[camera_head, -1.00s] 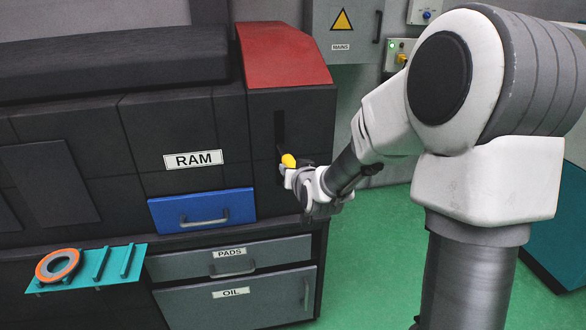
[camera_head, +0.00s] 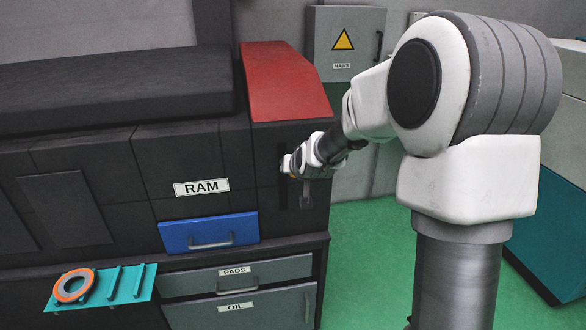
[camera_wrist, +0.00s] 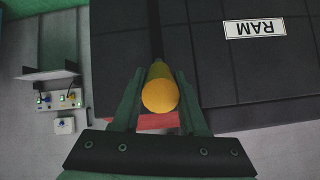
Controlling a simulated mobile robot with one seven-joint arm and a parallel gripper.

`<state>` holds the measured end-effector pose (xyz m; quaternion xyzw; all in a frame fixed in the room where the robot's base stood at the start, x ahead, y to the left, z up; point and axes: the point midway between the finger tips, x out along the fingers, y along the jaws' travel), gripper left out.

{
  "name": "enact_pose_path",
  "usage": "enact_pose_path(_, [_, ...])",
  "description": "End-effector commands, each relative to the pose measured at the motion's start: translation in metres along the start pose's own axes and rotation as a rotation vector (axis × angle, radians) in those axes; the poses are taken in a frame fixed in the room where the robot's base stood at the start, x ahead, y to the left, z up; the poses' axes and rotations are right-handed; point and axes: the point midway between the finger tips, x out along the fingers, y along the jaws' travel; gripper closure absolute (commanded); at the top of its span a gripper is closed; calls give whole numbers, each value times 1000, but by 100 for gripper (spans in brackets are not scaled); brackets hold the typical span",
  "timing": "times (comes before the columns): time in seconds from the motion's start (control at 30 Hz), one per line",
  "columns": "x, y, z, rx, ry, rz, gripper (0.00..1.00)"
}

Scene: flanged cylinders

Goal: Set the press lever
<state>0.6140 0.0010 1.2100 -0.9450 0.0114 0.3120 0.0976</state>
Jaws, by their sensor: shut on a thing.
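The press lever ends in a yellow knob (camera_wrist: 160,94), which sits between the two green fingers of my gripper (camera_wrist: 158,84) in the wrist view. The fingers are shut on it from both sides. In the head view my gripper (camera_head: 288,166) is at the dark vertical slot (camera_head: 283,195) in the black press front, below the red cover (camera_head: 287,82). The gripper hides most of the knob there, and the lever's shaft cannot be made out. The slot shows above and below my gripper.
The RAM label (camera_head: 201,187) and a blue drawer (camera_head: 208,233) are left of the slot. PADS (camera_head: 234,271) and OIL (camera_head: 237,306) drawers lie below. A teal rack (camera_head: 133,285) holds an orange-rimmed ring (camera_head: 73,286). A grey mains box (camera_head: 345,43) hangs behind.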

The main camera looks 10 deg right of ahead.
Motion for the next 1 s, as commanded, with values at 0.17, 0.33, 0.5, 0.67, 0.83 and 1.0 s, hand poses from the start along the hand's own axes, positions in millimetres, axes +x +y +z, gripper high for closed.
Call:
enact_pose_path(0.17, [-2, -2, -10, 0, 22, -2, 100])
enact_pose_path(0.33, [-2, -2, -12, -1, 26, -3, 100])
enact_pose_path(0.5, [-2, -2, -9, 0, 20, -2, 28])
enact_pose_path(0.67, [-2, -1, -7, 0, 16, -1, 28])
enact_pose_path(0.83, [-3, -1, -6, 0, 13, -1, 28])
enact_pose_path(1.0, [-18, 0, -7, 0, 15, -1, 28])
